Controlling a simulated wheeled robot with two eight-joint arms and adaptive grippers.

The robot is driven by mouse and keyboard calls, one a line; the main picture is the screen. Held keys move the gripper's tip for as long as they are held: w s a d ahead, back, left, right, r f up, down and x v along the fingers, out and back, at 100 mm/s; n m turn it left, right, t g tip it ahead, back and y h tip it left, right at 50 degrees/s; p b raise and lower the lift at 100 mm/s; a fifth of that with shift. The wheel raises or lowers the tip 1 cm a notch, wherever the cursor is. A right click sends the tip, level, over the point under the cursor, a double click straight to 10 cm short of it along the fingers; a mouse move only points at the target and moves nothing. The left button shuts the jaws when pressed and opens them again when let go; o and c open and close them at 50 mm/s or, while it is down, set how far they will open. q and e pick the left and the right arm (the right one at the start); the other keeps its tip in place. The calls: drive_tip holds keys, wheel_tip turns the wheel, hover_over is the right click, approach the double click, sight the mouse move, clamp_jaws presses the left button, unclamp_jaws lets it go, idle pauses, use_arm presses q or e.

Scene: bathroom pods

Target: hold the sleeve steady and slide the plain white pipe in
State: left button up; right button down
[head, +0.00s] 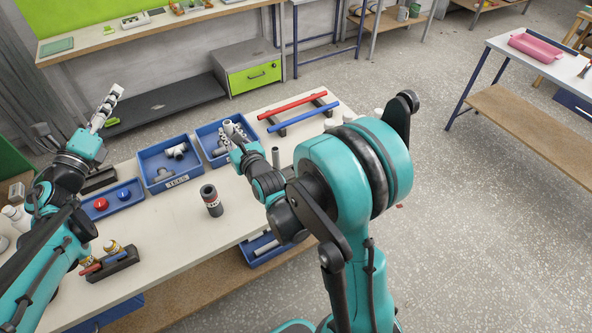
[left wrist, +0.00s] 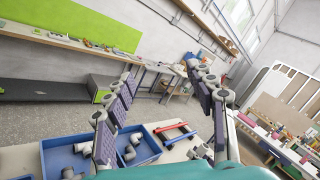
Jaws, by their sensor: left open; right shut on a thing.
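A dark grey sleeve (head: 211,201) with a reddish band near its top stands upright on the workbench, left of my right arm. My left gripper (head: 112,98) is raised above the back left of the bench, open and empty; its spread fingers (left wrist: 162,75) also show in the left wrist view. My right gripper (head: 236,138) is shut on the white pipe (head: 228,127) near the blue bins. Only the pipe's pale end shows clearly; the rest is hidden by the fingers. The pipe and sleeve are apart.
Two blue bins (head: 146,169) hold grey fittings at the bench's back. A grey post (head: 276,157) stands by my right wrist. Red and blue bars (head: 303,118) lie on a rack at right. A small tray (head: 97,215) holds red and blue knobs. Bench around the sleeve is clear.

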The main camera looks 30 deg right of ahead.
use_arm(q)
drive_tip(key=d+f+m+g+h+b, duration=0.2)
drive_tip(key=d+f+m+g, duration=0.3)
drive_tip(key=f, duration=0.4)
use_arm(e)
wheel_tip(320, 180, down, 5)
drive_tip(key=shift+r+b, duration=0.15)
drive_tip(key=shift+b, duration=0.75)
drive_tip(key=shift+f+b, duration=0.85)
drive_tip(key=shift+f, duration=0.05)
use_arm(q)
drive_tip(key=m+g+y+b, duration=0.2)
drive_tip(key=m+g, duration=0.9)
drive_tip(key=m, duration=0.2)
approach(211, 207)
drive_tip(key=w+f, duration=0.2)
drive_tip(key=f, duration=0.1)
drive_tip(key=shift+d, duration=0.15)
use_arm(e)
wheel_tip(211, 207, down, 2)
drive_tip(key=shift+f, duration=0.1)
use_arm(q)
drive_tip(key=b+x, duration=0.3)
drive_tip(key=x, duration=0.6)
drive_tip(key=shift+w+d+f, duration=0.1)
drive_tip(key=shift+d+f, duration=0.1)
drive_tip(key=shift+d, duration=0.15)
use_arm(e)
wheel_tip(211, 207, down, 3)
drive_tip(key=shift+f, duration=0.1)
